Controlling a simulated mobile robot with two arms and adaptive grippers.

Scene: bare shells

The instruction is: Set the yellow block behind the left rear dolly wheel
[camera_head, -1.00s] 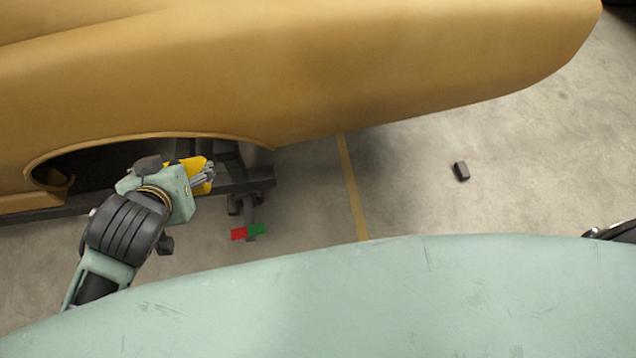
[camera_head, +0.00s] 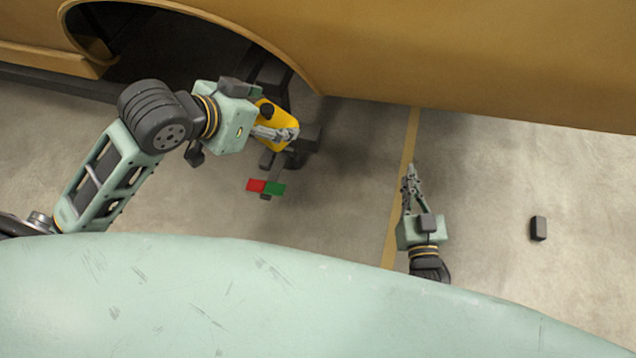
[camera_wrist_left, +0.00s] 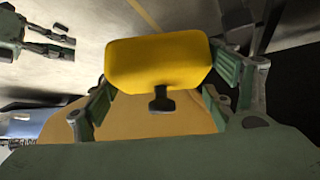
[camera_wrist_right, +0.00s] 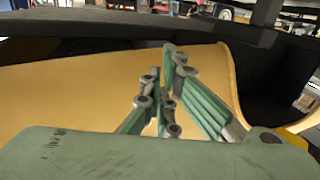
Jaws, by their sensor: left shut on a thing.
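My left gripper (camera_head: 278,133) is shut on the yellow block (camera_head: 284,120) beside the car's wheel arch. The block fills the middle of the left wrist view (camera_wrist_left: 158,63), between the finger pads. Dark dolly parts (camera_head: 308,137) show just beyond the block, with a dark wheel (camera_head: 296,160) partly visible below them. The gripper and block hide some of the dolly. My right gripper (camera_head: 408,172) is over the floor near the yellow line, apart from the block. Its fingers lean close together and hold nothing visible; any small gap is unclear.
The tan car body (camera_head: 450,60) overhangs the dolly. A red and green marked piece (camera_head: 266,187) sticks out below the wheel. A small dark block (camera_head: 538,228) lies on the floor at right. The floor (camera_head: 480,170) around the yellow line (camera_head: 410,145) is otherwise clear.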

